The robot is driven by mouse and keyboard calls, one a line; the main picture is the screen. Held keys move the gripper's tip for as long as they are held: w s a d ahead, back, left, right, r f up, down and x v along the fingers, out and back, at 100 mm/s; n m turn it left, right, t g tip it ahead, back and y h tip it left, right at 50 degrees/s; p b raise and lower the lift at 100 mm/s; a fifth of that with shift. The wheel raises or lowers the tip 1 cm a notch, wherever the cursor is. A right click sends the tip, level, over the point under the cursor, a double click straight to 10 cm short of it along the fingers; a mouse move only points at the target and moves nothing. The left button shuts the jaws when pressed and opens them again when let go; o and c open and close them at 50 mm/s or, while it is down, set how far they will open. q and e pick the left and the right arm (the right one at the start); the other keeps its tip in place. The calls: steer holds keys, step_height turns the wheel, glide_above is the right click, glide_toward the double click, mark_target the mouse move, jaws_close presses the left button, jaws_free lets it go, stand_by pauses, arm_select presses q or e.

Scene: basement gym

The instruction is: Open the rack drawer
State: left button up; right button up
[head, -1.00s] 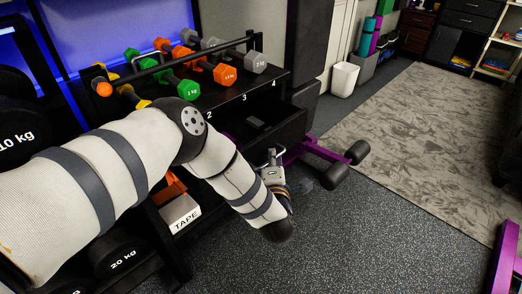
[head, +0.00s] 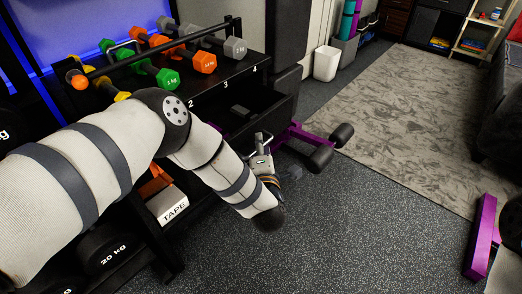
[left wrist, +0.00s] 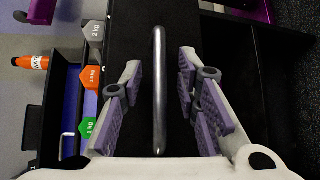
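The rack drawer (head: 268,119) is black and stands out from the rack below the dumbbell shelf. Its inside shows, with a small dark box (head: 240,110) in it. My left gripper (head: 262,143) is at the drawer front, its arm crossing in front of the rack. In the left wrist view, the grey bar handle (left wrist: 159,90) runs upright between the two fingers of my left gripper (left wrist: 158,85). The purple-padded fingers are apart, with a gap on each side of the bar. My right gripper is out of view.
Several dumbbells (head: 203,62) lie on the rack's top shelf. A TAPE box (head: 168,204) sits lower. Purple equipment with black rollers (head: 320,159) stands close beyond the gripper. Another purple piece (head: 481,238) is at right. The speckled floor (head: 350,235) in front is clear.

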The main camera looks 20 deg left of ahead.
arm_select(q)
steer(key=v, duration=1.1)
steer(key=shift+s, duration=0.35)
steer(key=shift+d, duration=0.15)
steer(key=s+f+m+g+h+p, duration=0.1)
steer(key=s+f+m+g+h, duration=0.3)
steer(key=s+f+m, duration=0.35)
steer(key=s+f+m+g+h+p, duration=0.1)
steer(key=s+f+m+g+h, duration=0.3)
steer(key=s+m, duration=0.5)
steer(key=s+a+m+g+y, duration=0.1)
steer(key=s+a+m+g, duration=0.2)
steer(key=s, duration=0.9)
steer(key=s+a+m+g+p, duration=0.1)
steer(key=s+a+m+g, duration=0.3)
steer(key=s, duration=0.8)
steer(key=a+r+g, duration=0.1)
steer(key=a+g, duration=0.1)
steer(key=shift+a+g+y, duration=0.35)
steer(key=shift+g+y, duration=0.05)
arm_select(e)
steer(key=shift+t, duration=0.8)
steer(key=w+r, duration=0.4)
arm_select(q)
steer(key=shift+w, duration=0.1)
